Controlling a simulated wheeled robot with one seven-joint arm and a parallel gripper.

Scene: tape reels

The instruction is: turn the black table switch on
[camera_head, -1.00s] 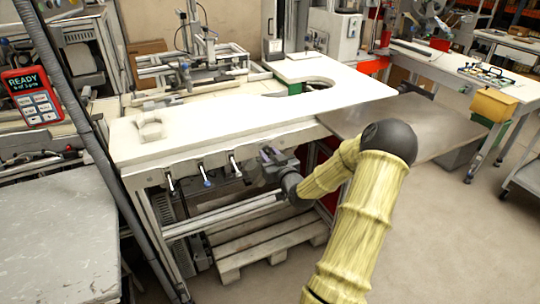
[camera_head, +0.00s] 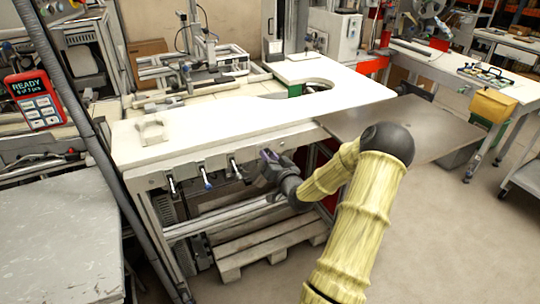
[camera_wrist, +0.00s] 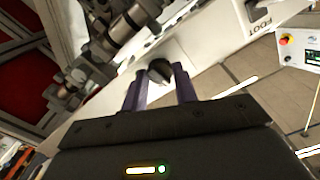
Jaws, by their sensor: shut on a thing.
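The black table switch (camera_wrist: 159,71) is a dark round knob on a white panel in the wrist view. My gripper (camera_wrist: 157,80) has its two purple fingers on either side of the knob and is shut on it. In the head view my gripper (camera_head: 265,163) is at the front face of the white table (camera_head: 240,118), below the tabletop edge. The knob cannot be made out clearly there beside my dark fingers. I cannot read which way the knob points.
A wooden pallet (camera_head: 270,244) lies beneath. A grey metal plate (camera_head: 410,127) juts out to the right.

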